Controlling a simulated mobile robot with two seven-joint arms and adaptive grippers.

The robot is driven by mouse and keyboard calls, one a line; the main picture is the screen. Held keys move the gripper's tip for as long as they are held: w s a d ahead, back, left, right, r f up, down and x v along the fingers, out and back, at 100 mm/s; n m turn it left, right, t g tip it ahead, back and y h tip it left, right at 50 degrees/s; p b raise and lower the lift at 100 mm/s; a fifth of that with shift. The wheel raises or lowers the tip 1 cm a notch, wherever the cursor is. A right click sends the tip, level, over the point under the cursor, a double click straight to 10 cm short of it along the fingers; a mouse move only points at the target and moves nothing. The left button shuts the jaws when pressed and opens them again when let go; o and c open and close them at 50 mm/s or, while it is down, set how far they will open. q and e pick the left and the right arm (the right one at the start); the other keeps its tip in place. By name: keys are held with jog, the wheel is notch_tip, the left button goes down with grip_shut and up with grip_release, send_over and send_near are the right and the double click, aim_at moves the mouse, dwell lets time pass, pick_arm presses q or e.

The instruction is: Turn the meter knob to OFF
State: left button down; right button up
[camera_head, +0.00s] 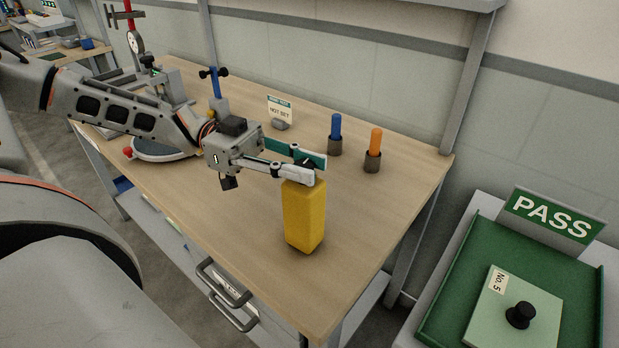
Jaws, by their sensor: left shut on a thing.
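The yellow meter (305,220) stands upright near the front right edge of the wooden table (215,240). My left gripper (308,169) reaches in from the left at the top of the meter. Its fingers are shut on a small dark part, which looks like the meter knob (306,161). The fingers cover most of the knob, so its pointer and any OFF mark cannot be read. My right gripper is not in view.
A blue pen-like tool (336,126) and an orange one (375,142) stand in dark holders behind the meter. A small sign card (280,109) stands further back. A green PASS tray (450,285) with a knobbed plate (490,315) is at right.

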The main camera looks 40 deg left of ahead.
pick_arm(q)
jog(key=shift+w+f+m+g+b, duration=0.1)
jog(key=shift+f+m+g+b, duration=0.25)
jog(key=shift+m+g+b, duration=0.45)
jog(key=shift+r+g+b, duration=0.15)
jog(key=shift+g+b, duration=0.25)
jog(key=shift+g, duration=0.1)
jog(key=shift+r, duration=0.15)
jog(key=c, duration=1.7)
grip_release()
jog(key=a, duration=1.2)
